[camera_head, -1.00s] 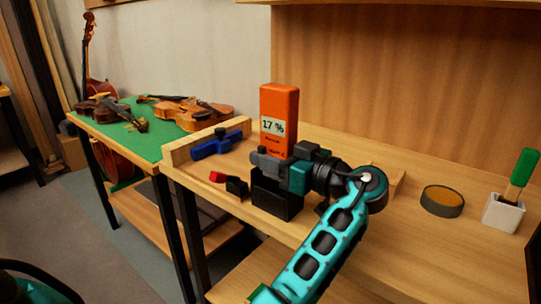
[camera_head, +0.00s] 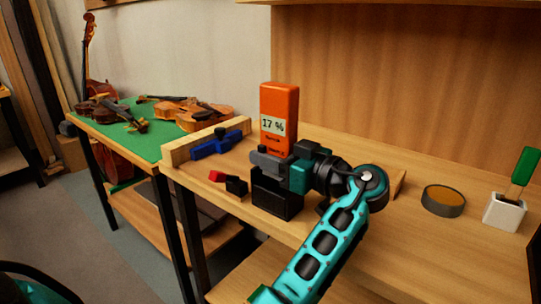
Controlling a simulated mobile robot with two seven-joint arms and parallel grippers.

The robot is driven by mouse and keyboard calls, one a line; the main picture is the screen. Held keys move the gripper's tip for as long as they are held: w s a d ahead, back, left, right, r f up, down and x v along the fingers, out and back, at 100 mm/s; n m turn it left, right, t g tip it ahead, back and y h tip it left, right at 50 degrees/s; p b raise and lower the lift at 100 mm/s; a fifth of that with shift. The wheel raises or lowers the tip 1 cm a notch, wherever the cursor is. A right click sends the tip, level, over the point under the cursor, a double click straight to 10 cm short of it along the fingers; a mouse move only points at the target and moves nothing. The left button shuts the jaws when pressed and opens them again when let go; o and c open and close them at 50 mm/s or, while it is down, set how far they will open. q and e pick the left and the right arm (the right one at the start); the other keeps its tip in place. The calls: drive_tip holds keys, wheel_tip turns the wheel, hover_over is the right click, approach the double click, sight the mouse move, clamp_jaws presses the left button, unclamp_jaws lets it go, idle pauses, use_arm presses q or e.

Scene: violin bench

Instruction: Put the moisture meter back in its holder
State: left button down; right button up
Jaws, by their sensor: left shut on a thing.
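The orange moisture meter (camera_head: 279,105) stands upright above the black holder (camera_head: 277,198) on the wooden bench. Its display reads 17 %. My left gripper (camera_head: 284,163) is shut on the lower part of the meter, just over the holder's rim. The fingers hide the meter's lower end, so I cannot tell whether it is inside the holder's opening. My right gripper is not in view.
A blue clamp or plane-like tool (camera_head: 217,145) and a small red and black item (camera_head: 230,183) lie left of the holder. A round tin (camera_head: 443,200) and a white pot (camera_head: 504,212) with a green-handled tool stand at right. Violins (camera_head: 205,116) lie on a green-topped table.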

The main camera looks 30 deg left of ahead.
use_arm(q)
drive_tip(key=shift+f, duration=0.15)
drive_tip(key=c, duration=0.6)
unclamp_jaws()
drive_tip(key=s+d, duration=0.1)
drive_tip(key=d, duration=1.2)
drive_tip(key=shift+s, duration=0.1)
